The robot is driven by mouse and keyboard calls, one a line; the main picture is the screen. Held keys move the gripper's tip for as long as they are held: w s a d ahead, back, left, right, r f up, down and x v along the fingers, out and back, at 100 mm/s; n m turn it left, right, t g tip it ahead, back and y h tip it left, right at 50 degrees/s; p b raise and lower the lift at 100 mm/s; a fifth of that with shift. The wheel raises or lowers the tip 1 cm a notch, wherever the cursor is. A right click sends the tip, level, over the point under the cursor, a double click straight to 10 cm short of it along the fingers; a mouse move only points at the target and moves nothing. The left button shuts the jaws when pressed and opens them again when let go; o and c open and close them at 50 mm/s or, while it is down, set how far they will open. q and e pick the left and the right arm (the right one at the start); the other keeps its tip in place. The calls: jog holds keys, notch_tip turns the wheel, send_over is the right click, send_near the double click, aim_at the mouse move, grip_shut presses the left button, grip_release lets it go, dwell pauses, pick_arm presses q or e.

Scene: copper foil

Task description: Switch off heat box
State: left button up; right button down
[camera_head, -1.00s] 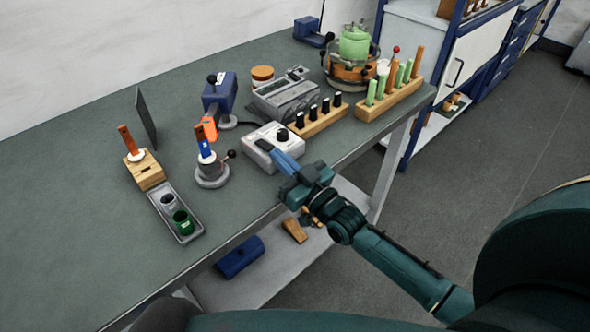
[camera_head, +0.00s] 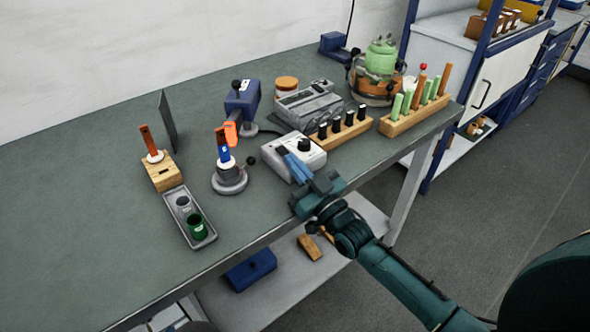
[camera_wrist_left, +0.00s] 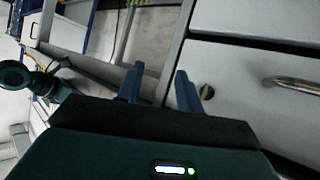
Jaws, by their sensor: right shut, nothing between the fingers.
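The heat box appears to be the pale box with a black knob (camera_head: 303,146) near the front edge of the bench, though no label can be read. My right gripper (camera_head: 284,155) is shut and empty. Its blue fingers reach over the front of the box, left of the knob, and hide part of its front. I cannot tell whether the fingertips touch it. My left gripper (camera_wrist_left: 160,84) shows only in the left wrist view, with its two blue fingers apart and nothing between them, away from the bench top.
A grey device (camera_head: 306,104) and a wooden block with black-capped pieces (camera_head: 343,138) stand close behind the box. A round stand (camera_head: 229,181) is to its left, a rack of green sticks (camera_head: 418,118) to its right.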

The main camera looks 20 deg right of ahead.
pick_arm(q)
jog(key=shift+s+r, duration=0.1)
jog(key=shift+r, duration=0.05)
pick_arm(e)
jog(key=shift+f, duration=0.1)
